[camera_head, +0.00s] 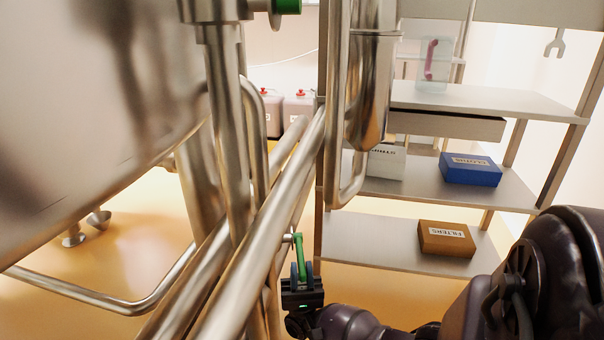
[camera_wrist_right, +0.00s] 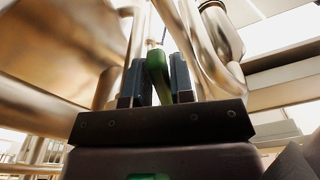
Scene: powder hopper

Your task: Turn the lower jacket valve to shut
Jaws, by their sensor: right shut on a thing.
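The lower jacket valve's green handle (camera_head: 299,247) stands by the steel pipes at the lower middle of the head view, its top beside a small pipe stub. In the right wrist view the green handle (camera_wrist_right: 157,72) runs up between the two fingers. My right gripper (camera_head: 302,270) is shut on the handle's lower part; its fingers (camera_wrist_right: 158,80) lie on either side of it. The valve body is mostly hidden behind the pipes. Another green part (camera_head: 287,6) shows at the top edge of the head view. My left gripper is not in view.
Thick slanting steel pipes (camera_head: 262,235) stand just left of my right gripper. A large steel vessel (camera_head: 80,90) fills the left. On the right a shelf rack holds a blue box (camera_head: 470,169) and a brown filters box (camera_head: 446,238).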

